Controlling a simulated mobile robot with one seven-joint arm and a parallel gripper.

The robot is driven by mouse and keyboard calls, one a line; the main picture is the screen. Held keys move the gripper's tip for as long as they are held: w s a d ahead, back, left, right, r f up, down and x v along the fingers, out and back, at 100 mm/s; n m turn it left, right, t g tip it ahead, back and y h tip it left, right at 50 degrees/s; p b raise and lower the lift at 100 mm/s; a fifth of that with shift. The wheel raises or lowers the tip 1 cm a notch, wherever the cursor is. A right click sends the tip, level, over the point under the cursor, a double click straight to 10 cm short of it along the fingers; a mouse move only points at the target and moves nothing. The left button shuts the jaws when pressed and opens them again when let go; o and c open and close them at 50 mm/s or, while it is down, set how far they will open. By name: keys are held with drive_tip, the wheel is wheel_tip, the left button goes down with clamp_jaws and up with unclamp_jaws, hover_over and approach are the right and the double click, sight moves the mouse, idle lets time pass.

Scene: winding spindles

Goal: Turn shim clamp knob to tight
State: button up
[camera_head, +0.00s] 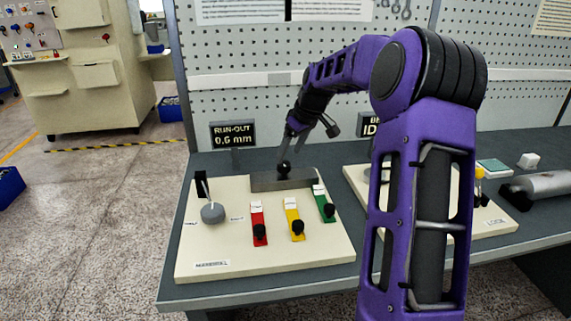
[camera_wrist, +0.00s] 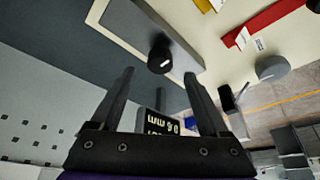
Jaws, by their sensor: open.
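A black knob (camera_head: 284,167) sits on a dark grey block (camera_head: 262,182) at the back of the cream board (camera_head: 205,253). I take it to be the shim clamp knob. In the wrist view the knob (camera_wrist: 161,56) has a short white mark on its top, and the grey block (camera_wrist: 165,25) runs beneath it. My gripper (camera_head: 305,133) is open and empty, above and behind the knob. In the wrist view the knob shows just beyond the gap between my fingertips (camera_wrist: 159,74). I cannot tell any contact.
Red (camera_head: 259,222), yellow (camera_head: 293,218) and green (camera_head: 323,203) levers with black knobs stand on the board. A grey round dial (camera_head: 212,212) is at left. A "RUN-OUT 0.6 mm" display (camera_head: 233,134) stands behind. A second board (camera_head: 495,220) lies right, partly behind my arm.

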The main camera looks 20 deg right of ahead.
sight(284, 164)
drive_tip(key=shift+x, duration=2.35)
clamp_jaws()
